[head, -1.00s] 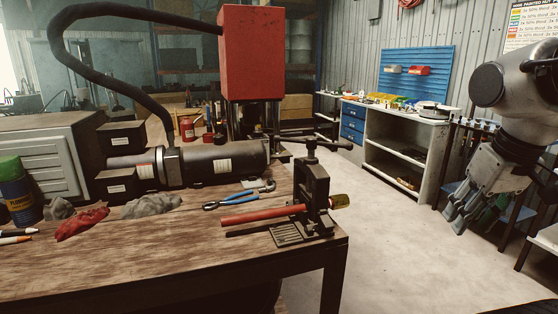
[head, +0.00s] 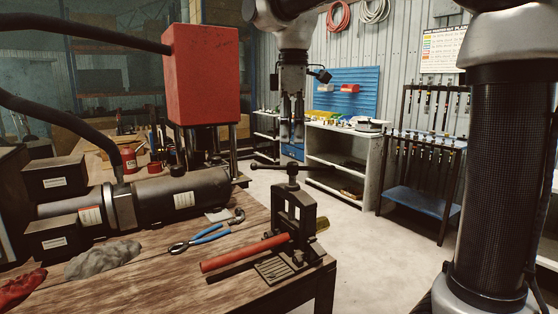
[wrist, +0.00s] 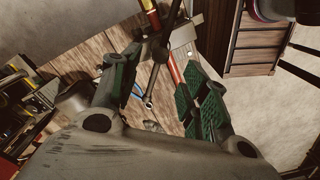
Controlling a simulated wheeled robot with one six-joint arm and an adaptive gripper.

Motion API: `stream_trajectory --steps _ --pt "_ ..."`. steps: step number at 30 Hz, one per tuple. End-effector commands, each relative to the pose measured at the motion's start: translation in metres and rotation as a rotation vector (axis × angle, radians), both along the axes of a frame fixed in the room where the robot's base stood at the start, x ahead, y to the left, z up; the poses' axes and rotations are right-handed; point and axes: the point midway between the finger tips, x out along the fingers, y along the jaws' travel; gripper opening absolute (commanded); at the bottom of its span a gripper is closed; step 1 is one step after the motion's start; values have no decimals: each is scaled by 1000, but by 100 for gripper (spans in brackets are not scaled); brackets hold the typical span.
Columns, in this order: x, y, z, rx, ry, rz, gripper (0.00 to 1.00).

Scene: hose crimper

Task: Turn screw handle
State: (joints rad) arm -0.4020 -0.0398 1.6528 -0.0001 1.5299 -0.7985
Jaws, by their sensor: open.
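The screw handle (head: 292,168) is a dark T-bar on top of the black hose crimper (head: 296,212), at the front right of the bench. In the wrist view its bar (wrist: 153,84) runs between my fingers, beneath them. My gripper (head: 291,130) points straight down above the handle, with a gap between them in the head view. In the wrist view my gripper (wrist: 160,88) is open, with green-padded fingers on both sides and nothing held. A red hose (head: 240,252) lies through the crimper, and its yellow end shows behind it.
Blue-handled pliers (head: 200,238) and a grey cloth (head: 103,259) lie left of the crimper. A black cylinder (head: 178,198) lies behind them, near a red box (head: 202,75). The floor right of the wooden bench (head: 150,285) is clear.

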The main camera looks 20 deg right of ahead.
Motion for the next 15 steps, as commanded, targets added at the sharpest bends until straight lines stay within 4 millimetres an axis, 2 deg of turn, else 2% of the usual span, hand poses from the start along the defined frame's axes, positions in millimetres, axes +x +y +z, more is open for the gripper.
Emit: stream_trajectory --steps 9,15 --pt "-1 -1 -51 -1 3 -2 45" --pt "-1 -1 -70 1 0 -3 45"
